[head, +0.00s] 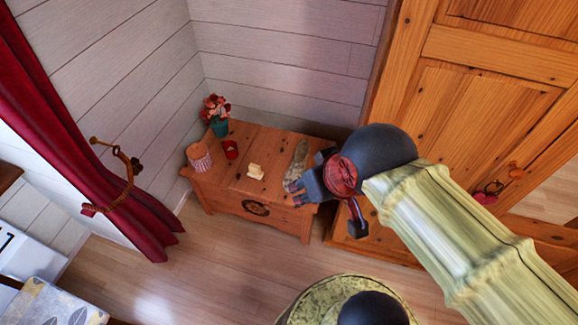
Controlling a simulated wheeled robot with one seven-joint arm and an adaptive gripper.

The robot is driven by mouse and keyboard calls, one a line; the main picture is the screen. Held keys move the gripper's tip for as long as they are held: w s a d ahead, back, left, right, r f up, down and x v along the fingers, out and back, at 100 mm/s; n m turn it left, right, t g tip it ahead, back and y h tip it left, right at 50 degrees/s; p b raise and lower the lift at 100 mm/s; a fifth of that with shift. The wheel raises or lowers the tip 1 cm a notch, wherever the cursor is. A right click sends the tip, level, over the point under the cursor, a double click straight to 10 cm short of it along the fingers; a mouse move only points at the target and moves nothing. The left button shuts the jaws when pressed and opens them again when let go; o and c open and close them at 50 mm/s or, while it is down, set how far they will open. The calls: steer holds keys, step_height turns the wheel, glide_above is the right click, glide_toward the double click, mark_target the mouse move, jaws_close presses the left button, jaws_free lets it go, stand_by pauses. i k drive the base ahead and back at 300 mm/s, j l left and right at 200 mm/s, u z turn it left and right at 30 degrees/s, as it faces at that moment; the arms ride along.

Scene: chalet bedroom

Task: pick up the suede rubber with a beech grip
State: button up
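A small cream and pale-tan block (255,171) lies on top of the wooden chest (226,184), near the middle. It looks like the suede rubber with a beech grip, but it is too small to make out its parts. My gripper (297,190) is at the right end of the chest, to the right of the block and clearly apart from it. The gripper is seen from behind and above. Its fingers are small and partly hidden, so I cannot tell whether they are open or shut.
A long grey-beige object (299,158) lies on the chest close beside my gripper. A red candle or cup (231,149), a striped pot (199,157) and a teal vase of flowers (218,125) stand at the left. A wooden wardrobe (480,90) is at right.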

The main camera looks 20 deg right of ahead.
mark_target(255, 172)
steer(key=i+j+z, duration=0.5)
steer(key=i+j, duration=0.2)
steer(key=j, duration=0.15)
steer(key=i+j+z, duration=0.25)
steer(key=j, duration=0.25)
